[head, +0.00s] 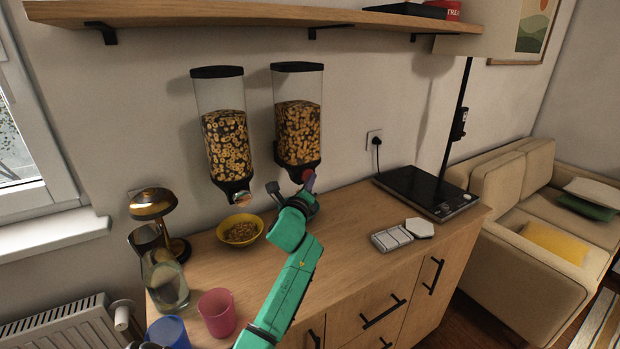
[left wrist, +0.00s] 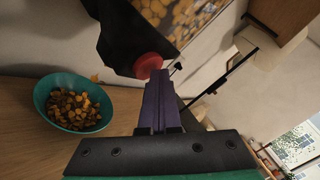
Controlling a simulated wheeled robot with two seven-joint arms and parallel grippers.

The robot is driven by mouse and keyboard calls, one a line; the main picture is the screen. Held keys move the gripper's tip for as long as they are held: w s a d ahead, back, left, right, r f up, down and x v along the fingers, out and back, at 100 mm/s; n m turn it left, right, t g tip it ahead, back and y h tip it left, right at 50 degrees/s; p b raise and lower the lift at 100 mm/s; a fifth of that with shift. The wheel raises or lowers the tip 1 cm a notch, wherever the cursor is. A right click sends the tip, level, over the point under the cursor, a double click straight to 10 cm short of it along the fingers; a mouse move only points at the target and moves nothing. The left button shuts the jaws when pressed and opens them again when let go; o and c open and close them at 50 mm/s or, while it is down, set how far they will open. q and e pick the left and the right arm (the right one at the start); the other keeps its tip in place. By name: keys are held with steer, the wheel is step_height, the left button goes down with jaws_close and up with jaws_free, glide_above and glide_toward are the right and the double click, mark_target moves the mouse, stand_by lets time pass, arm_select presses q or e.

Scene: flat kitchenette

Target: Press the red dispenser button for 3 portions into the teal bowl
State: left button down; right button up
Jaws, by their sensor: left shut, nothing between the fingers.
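In the head view the left gripper (head: 310,182) is just under this dispenser's outlet. The teal bowl (left wrist: 42,93) stands on the counter, left in the wrist view, with cereal in it and an orange piece by its rim. My right gripper is out of view.
A yellow bowl (head: 225,236) with cereal stands below the left dispenser (head: 225,135). A lamp (head: 153,205), glass vase (head: 165,280), pink cup (head: 217,312) and blue cup (head: 168,333) stand left. A black hob (head: 425,190) is right.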

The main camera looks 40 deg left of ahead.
arm_select(q)
steer(key=shift+s+d, duration=0.3)
steer(key=shift+d, duration=0.55)
steer(key=d, duration=0.1)
steer(key=s+d, duration=0.1)
steer(key=d, duration=0.2)
steer(key=shift+s+d, duration=0.25)
steer(key=shift+d, duration=0.15)
steer(key=shift+f, duration=0.15)
